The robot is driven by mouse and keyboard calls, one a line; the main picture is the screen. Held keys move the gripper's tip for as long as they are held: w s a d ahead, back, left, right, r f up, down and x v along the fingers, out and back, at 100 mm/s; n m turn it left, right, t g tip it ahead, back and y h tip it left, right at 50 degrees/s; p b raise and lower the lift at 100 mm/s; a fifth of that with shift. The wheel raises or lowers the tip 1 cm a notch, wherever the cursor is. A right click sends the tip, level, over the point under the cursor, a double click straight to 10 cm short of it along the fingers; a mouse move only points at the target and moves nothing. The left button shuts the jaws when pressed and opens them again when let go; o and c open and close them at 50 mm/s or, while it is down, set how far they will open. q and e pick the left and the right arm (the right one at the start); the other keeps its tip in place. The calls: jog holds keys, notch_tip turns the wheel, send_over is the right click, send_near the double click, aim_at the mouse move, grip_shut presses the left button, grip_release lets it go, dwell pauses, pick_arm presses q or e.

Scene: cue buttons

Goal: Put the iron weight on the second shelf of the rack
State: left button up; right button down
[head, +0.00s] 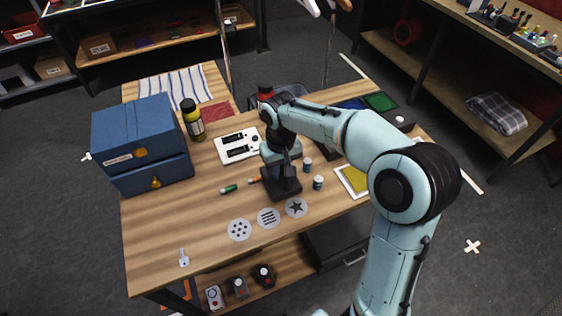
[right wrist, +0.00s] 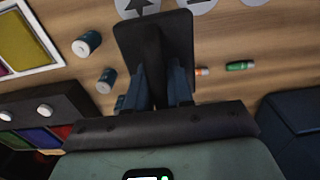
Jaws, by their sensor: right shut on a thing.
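My right gripper (head: 282,170) points down over the middle of the wooden table, its fingers closed on a dark, flat-based thing with an upright stem. This looks like the iron weight (head: 284,188). In the right wrist view the weight (right wrist: 180,35) shows as a dark plate beyond the fingers (right wrist: 155,92), its stem between them. It is just behind the star disc (head: 296,208); I cannot tell whether it touches the table. An open shelf unit (head: 28,43) stands at the far left; I cannot tell if it is the rack. My left gripper is out of view.
A blue box (head: 140,140) and yellow bottle (head: 193,122) stand at the table's left. The table's front left (head: 150,225) is mostly clear.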

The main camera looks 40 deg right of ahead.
aim_at(281, 177)
jog(key=shift+w+f, duration=0.1)
jog(key=shift+f, duration=1.95)
jog(key=c, duration=1.1)
grip_release()
jog(key=shift+f, duration=0.15)
jog(key=shift+o, duration=0.5)
